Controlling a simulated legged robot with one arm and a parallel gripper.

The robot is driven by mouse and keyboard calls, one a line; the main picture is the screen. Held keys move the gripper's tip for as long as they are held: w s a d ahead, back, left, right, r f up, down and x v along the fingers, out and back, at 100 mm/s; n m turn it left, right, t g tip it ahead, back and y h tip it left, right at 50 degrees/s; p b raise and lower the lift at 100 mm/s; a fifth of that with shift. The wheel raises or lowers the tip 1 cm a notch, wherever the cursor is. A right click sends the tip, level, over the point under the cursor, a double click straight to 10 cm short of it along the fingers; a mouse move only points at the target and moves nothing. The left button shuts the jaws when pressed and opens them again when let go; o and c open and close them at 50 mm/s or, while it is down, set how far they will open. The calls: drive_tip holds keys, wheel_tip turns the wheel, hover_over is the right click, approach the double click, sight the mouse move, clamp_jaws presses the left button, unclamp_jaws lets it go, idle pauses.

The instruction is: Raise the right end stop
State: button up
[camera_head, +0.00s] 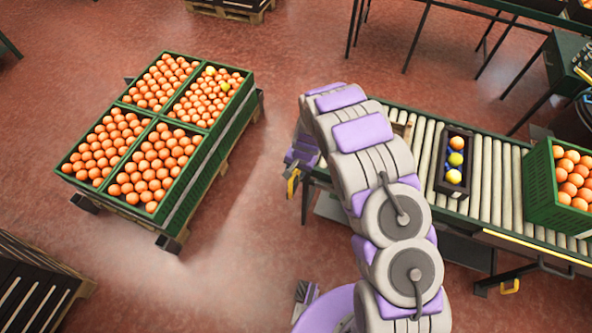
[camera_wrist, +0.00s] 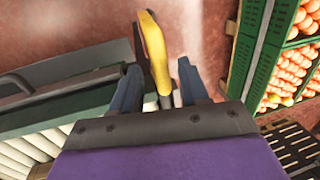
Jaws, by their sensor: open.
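A yellow curved handle (camera_wrist: 154,48) sits between the two dark fingers of my gripper (camera_wrist: 158,75) in the wrist view. The fingers stand apart, one on each side of it, and I see no clear grip on it. In the head view the yellow handle (camera_head: 292,184) is at the left end of the roller conveyor (camera_head: 484,170), and my arm hides much of that end. Another yellow handle (camera_head: 510,287) hangs at the conveyor's near right side. I cannot tell from the pictures which way either stop is set.
A dark box (camera_head: 439,162) with several coloured balls and a green crate (camera_head: 541,187) of oranges stand on the rollers. Green orange crates (camera_head: 218,158) on a pallet stand at left. A dark slatted crate (camera_head: 30,285) is at lower left. Open red floor lies between.

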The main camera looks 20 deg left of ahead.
drive_tip(key=shift+a+f, duration=0.15)
drive_tip(key=shift+a, duration=0.25)
drive_tip(key=shift+d, duration=0.45)
drive_tip(key=c, duration=0.4)
drive_tip(key=shift+a, duration=0.15)
clamp_jaws()
